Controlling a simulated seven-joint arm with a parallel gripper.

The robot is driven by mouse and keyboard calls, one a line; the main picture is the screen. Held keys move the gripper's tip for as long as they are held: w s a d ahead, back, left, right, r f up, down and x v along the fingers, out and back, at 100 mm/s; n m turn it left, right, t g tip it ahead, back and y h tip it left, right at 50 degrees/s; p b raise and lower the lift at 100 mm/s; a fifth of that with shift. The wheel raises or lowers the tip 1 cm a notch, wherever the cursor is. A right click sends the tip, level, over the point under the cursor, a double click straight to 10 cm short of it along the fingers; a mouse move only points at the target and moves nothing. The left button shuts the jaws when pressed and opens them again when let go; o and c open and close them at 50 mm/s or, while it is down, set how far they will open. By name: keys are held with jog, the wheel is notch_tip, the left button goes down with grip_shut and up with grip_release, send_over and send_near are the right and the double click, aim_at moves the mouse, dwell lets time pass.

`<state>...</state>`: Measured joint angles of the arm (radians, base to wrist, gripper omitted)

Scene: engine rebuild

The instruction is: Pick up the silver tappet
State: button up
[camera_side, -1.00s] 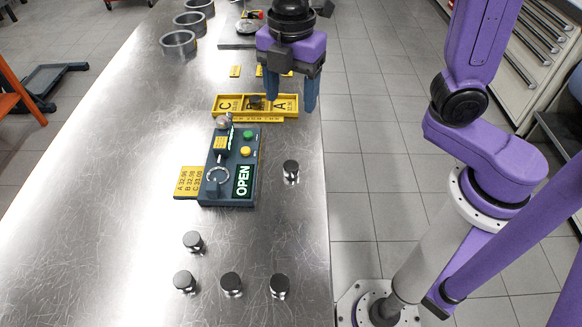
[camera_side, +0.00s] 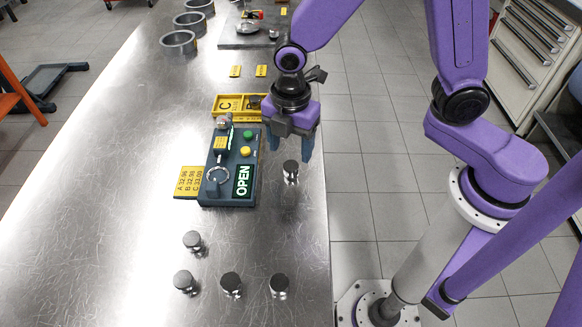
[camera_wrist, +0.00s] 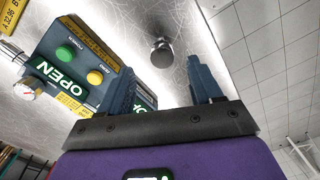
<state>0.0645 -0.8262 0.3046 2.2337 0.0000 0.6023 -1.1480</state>
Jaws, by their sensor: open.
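A silver tappet (camera_side: 291,173), a short cylinder with a dark top, stands upright on the metal bench, right of the gauge. It also shows in the wrist view (camera_wrist: 162,54), beyond my fingertips and roughly between their lines. Several like tappets stand nearer the camera, among them one at the rear left (camera_side: 193,242) and one at the right (camera_side: 279,286). My gripper (camera_side: 290,148) is open and empty, pointing down just behind the lone tappet in the side view. Its two fingers show apart in the wrist view (camera_wrist: 160,78). I cannot tell its exact height above the bench.
A dark gauge box (camera_side: 230,165) with an "OPEN" display, green and yellow buttons stands close left of the lone tappet. A yellow tray (camera_side: 228,112) with lettered compartments lies behind, partly hidden by my gripper. Metal rings (camera_side: 178,42) stand at the far left. The bench's right edge is near.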

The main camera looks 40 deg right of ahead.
aim_at(291, 165)
jog(key=shift+s+a+f, duration=0.1)
jog(key=shift+f, duration=1.1)
jog(key=shift+s+f, duration=0.1)
jog(key=shift+f, duration=1.05)
jog(key=c, duration=1.1)
